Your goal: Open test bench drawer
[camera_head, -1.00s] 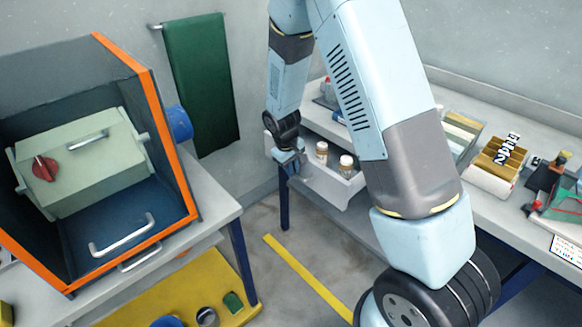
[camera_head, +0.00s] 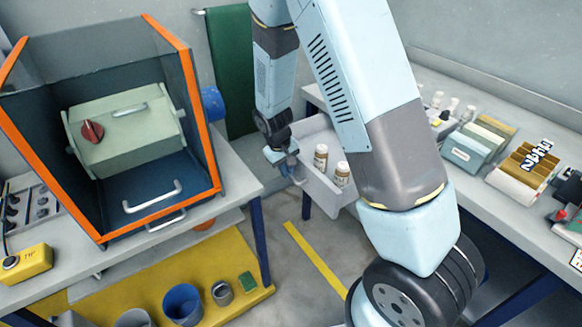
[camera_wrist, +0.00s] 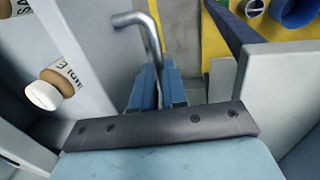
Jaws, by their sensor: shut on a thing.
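The test bench drawer (camera_head: 318,189) is a pale grey drawer that stands pulled out from under the right-hand bench. Two brown bottles with white caps (camera_head: 321,157) stand upright in it. My gripper (camera_head: 283,162) is at the drawer's front, shut on its metal bar handle (camera_head: 299,174). In the wrist view the bent handle (camera_wrist: 149,36) runs down to my gripper's blue fingers (camera_wrist: 158,88). The fingers hide the part they grip. The drawer's front panel (camera_wrist: 85,50) is just left of the fingers, with a bottle (camera_wrist: 55,85) behind it.
An orange-edged cabinet (camera_head: 212,155) with a pale green box stands on the left table. Below is a yellow shelf (camera_head: 110,290) with several cups. The right bench top (camera_head: 480,200) holds racks and small bottles. Open floor (camera_head: 300,290) with a yellow line lies between the tables.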

